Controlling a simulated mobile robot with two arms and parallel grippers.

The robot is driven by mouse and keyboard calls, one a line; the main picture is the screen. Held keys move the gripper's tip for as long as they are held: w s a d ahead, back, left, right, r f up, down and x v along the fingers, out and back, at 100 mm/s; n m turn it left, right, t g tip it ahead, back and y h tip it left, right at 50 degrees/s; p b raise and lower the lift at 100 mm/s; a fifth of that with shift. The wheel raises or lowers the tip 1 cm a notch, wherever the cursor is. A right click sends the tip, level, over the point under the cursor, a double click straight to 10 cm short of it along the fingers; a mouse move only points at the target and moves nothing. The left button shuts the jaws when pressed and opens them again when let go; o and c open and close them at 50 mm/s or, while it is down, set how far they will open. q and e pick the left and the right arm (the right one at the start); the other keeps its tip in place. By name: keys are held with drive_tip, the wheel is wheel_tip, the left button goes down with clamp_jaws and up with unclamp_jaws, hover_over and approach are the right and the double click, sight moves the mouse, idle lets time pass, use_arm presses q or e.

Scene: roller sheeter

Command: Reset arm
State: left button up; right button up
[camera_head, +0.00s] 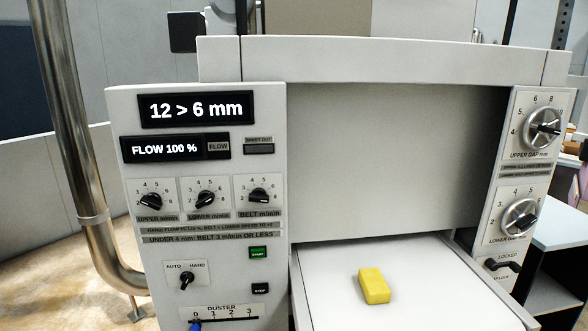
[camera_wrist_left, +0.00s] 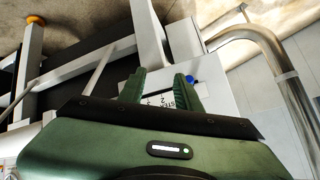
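My left gripper (camera_wrist_left: 160,76) shows in the left wrist view with its two green fingers apart and nothing held between them. Part of the white control panel with printed lettering shows between and beyond the fingers. The blue duster lever (camera_wrist_left: 190,78) shows just beyond the right-hand finger; whether they touch I cannot tell. In the head view the lever (camera_head: 195,325) is at the bottom edge, near the 0 mark of the duster scale. Neither gripper can be made out in the head view.
The roller sheeter's control panel (camera_head: 136,225) reads "12 > 6 mm" and "FLOW 100 %". A yellow block (camera_head: 373,286) lies on its white belt (camera_head: 330,275). Gap dials (camera_head: 519,221) are at right. A steel pipe (camera_head: 80,130) stands left of the machine.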

use_arm(q)
drive_tip(key=s+d+f+n+g, duration=0.1)
drive_tip(key=s+f+n+g, duration=0.2)
drive_tip(key=s, duration=0.5)
drive_tip(key=s+f+g, duration=0.3)
drive_tip(key=s+f, duration=0.2)
drive_tip(key=s, duration=0.4)
wheel_tip(320, 180, down, 27)
drive_tip(key=s+g, duration=0.1)
drive_tip(key=s+a+f+g, duration=0.1)
drive_tip(key=s+a+f, duration=0.2)
drive_tip(key=s+f, duration=1.2)
drive_tip(key=shift+s, duration=0.9)
